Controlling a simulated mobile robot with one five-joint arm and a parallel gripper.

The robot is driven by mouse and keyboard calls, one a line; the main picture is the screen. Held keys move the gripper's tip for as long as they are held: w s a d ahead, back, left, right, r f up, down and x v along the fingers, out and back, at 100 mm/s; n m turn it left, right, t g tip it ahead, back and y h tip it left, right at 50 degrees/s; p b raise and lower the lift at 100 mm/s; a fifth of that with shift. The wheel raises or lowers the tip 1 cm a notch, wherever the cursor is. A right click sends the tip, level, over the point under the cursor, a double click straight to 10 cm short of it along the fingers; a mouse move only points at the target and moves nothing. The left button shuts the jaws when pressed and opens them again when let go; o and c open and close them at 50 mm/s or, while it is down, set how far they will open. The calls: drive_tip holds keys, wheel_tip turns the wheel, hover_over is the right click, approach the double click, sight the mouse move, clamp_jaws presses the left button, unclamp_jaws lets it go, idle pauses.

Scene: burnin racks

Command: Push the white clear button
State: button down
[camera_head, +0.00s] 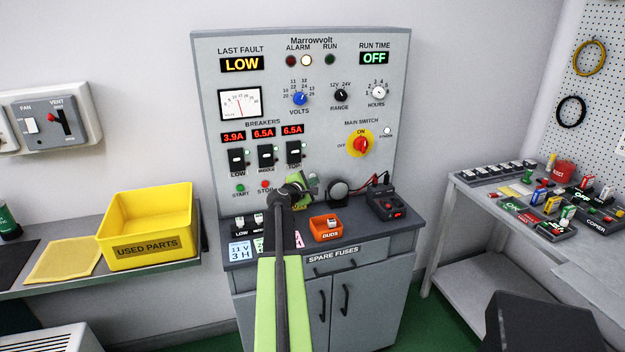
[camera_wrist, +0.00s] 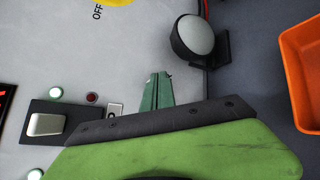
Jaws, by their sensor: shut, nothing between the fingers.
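The grey Marrowvolt panel (camera_head: 220,130) stands upright at the back of the bench. Its lower left row shows a green start button (camera_head: 240,188) and a red stop button (camera_head: 265,184). I cannot make out a white clear button in either view; my gripper (camera_head: 299,190) covers the panel area right of the stop button. My gripper is shut and empty in front of the lower panel. In the wrist view its green fingers (camera_wrist: 158,82) lie together against a backdrop of bare panel. I cannot tell whether they touch it.
Breaker levers (camera_head: 265,157) sit above the buttons. A round black-rimmed device (camera_head: 338,193), an orange duds bin (camera_head: 326,234) and a black box (camera_head: 388,204) stand right of my gripper. A yellow used parts bin (camera_head: 150,215) is at left. The red main switch (camera_head: 361,145) is higher right.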

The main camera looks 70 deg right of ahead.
drive_tip(key=shift+w+d, duration=0.25)
drive_tip(key=shift+d, duration=0.05)
idle(0.7)
idle(0.3)
drive_tip(key=shift+s+a, duration=0.5)
drive_tip(key=shift+a, duration=0.15)
drive_tip(key=s+a, duration=0.1)
drive_tip(key=a, duration=0.1)
drive_tip(key=s+a, duration=0.2)
drive_tip(key=shift+s, duration=0.1)
drive_tip(key=shift+d, duration=0.1)
idle(0.8)
